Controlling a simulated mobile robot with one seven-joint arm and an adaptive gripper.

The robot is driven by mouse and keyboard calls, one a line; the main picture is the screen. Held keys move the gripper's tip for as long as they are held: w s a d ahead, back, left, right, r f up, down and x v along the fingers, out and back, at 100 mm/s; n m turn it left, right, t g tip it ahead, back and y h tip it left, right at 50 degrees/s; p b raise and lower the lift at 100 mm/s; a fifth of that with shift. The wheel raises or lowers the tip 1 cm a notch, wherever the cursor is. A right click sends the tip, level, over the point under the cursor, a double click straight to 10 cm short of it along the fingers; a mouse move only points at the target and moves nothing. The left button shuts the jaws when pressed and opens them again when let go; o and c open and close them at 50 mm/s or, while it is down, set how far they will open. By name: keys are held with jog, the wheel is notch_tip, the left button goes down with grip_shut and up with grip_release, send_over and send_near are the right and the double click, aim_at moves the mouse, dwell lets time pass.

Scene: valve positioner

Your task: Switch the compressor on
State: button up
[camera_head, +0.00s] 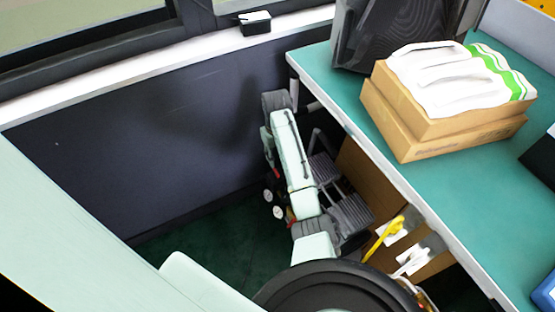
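The compressor (351,214) stands on the floor beneath the table's left edge. Its dark finned body and a grey handle show to the right of my arm. Two small round white-faced gauges (278,212) and some red parts show just left of my arm. My arm crosses in front of the compressor and hides much of it. The arm rises from the bottom middle and bends over near the dark wall. I cannot make out the gripper's fingers or a power switch.
A dark wall (150,130) and windowsill lie to the left. Yellow and white-handled items (383,238) hang at the table's side. Dark green floor shows below.

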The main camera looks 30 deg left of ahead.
aim_at(276, 171)
notch_tip(276, 171, down, 10)
jog(key=shift+r, duration=0.1)
jog(key=shift+c, duration=0.5)
grip_shut()
